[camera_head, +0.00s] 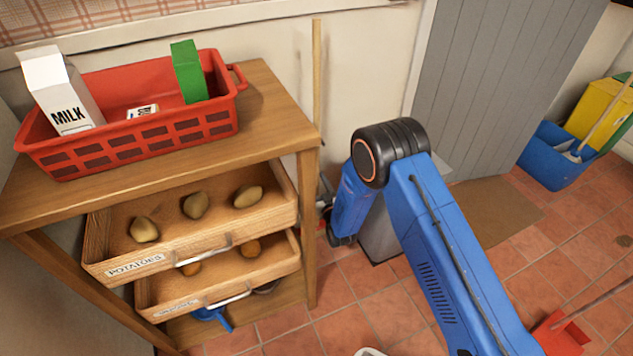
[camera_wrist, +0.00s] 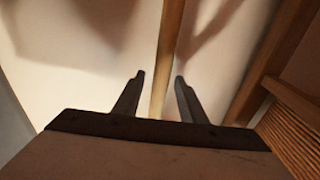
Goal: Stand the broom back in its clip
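The broom shows as a long pale wooden handle (camera_head: 316,75) standing nearly upright against the wall, just right of the wooden shelf. Its lower end is hidden behind the shelf's corner and my arm. In the wrist view, the handle (camera_wrist: 172,30) runs up between and beyond the two dark fingers of my gripper (camera_wrist: 159,77). The fingers are spread, with a gap on each side of the handle. How far the handle lies beyond the fingertips is hard to tell. I cannot make out the clip in either view.
The wooden shelf (camera_head: 271,105) stands close on the left, with a red basket (camera_head: 155,137) on top and open drawers (camera_head: 270,217) of potatoes. A grey bin stands behind my arm. A grey door (camera_head: 490,85), blue bucket (camera_head: 545,160) and red dustpan (camera_head: 562,338) are to the right.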

